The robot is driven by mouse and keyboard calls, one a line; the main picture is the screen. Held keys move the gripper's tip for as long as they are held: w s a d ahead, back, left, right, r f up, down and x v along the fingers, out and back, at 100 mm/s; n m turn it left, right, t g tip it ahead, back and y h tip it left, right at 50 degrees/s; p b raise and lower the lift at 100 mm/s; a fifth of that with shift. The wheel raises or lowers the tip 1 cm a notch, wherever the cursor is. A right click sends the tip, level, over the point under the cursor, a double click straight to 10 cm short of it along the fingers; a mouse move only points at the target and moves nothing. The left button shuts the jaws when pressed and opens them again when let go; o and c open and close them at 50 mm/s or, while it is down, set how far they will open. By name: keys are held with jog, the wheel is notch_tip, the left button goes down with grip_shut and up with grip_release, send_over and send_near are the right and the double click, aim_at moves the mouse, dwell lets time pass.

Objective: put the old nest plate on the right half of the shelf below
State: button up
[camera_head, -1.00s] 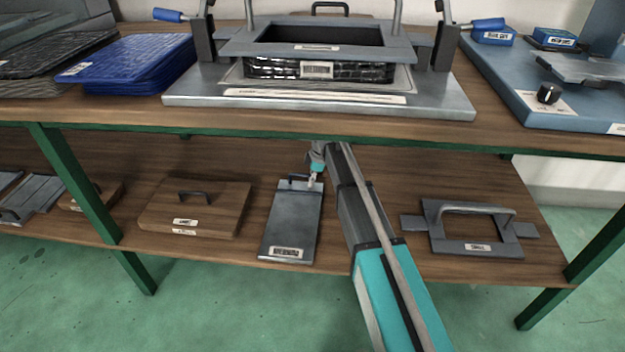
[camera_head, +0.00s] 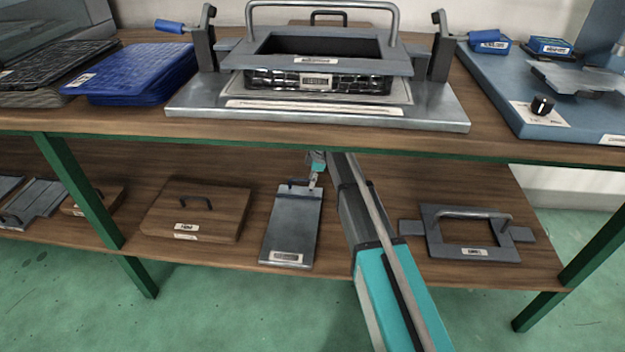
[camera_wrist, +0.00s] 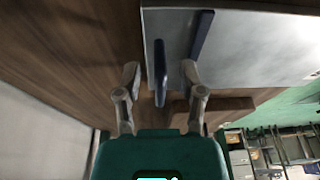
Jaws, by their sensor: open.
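A flat grey plate with a dark handle at its back end and a label at its front, which I take for the old nest plate (camera_head: 292,228), lies on the lower shelf (camera_head: 375,272) near the middle. My gripper (camera_head: 314,182) is low at the plate's handle end. In the wrist view my gripper (camera_wrist: 160,75) is open, with the plate's dark blue handle (camera_wrist: 160,60) showing between its two fingers. No finger clearly touches the handle. The plate's surface (camera_wrist: 255,45) fills the upper right there. The handle's far end is partly hidden in the head view.
On the lower shelf, a grey frame with a handle (camera_head: 433,243) lies at the right, and a wooden board with a handle (camera_head: 165,215) at the left. The upper shelf (camera_head: 300,125) hangs close above my arm. Green legs (camera_head: 75,185) stand at the sides.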

jog(key=p+v, duration=0.9)
jog(key=v, duration=0.1)
dwell(0.3)
dwell(0.8)
jog(key=s+d+m+h, duration=0.1)
jog(key=s+d+m, duration=0.8)
jog(key=s, duration=0.3)
jog(key=s+d+m+h, duration=0.2)
jog(key=s+d+m, duration=0.7)
jog(key=s+d, duration=0.2)
jog(key=s, duration=0.2)
jog(key=shift+s+f, duration=0.25)
jog(key=shift+f, duration=0.1)
jog(key=shift+s, duration=0.15)
